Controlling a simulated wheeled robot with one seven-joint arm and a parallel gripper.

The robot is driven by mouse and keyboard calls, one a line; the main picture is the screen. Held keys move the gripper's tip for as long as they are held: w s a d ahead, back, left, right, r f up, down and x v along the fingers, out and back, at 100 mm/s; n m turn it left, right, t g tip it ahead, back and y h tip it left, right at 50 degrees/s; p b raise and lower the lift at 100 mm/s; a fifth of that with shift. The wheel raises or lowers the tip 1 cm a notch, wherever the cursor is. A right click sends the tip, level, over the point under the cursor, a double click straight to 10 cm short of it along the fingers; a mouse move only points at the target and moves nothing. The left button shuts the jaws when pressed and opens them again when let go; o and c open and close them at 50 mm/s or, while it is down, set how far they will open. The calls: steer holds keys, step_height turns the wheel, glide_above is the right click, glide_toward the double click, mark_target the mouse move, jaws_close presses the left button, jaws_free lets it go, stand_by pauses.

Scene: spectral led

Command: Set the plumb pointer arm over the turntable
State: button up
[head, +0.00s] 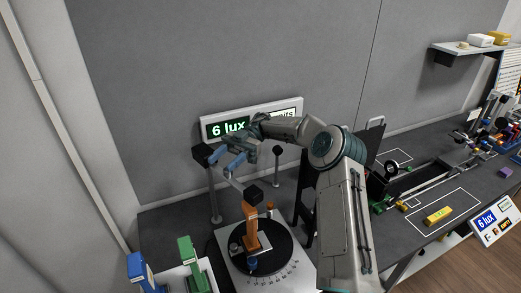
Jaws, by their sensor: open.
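The turntable (283,249) is a black disc on a white base with a marked scale, low in the centre. An orange upright with a black head (254,194) stands on it, with a small blue part near its foot. Behind and left is a grey post (214,198) with a black block at its top. A thin pale piece near this post, below my fingers, may be the plumb pointer arm; I cannot tell for sure. My gripper (226,163) has blue fingers and is open, beside the black block and above the turntable's back left. Contact with the post is unclear.
A display reading "6 lux" (226,127) stands behind my gripper. A second post with a round black top (277,168) is right of it. Blue (141,272) and green (189,262) uprights stand front left. A yellow block (438,216) lies in a white outline at right.

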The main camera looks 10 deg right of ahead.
steer(key=s+d+r, duration=0.3)
steer(key=d+r, duration=0.3)
steer(key=d, duration=0.4)
steer(key=shift+s+d+r+p, duration=0.15)
steer(key=shift+d+r+p, duration=0.1)
steer(key=shift+d+p, duration=0.15)
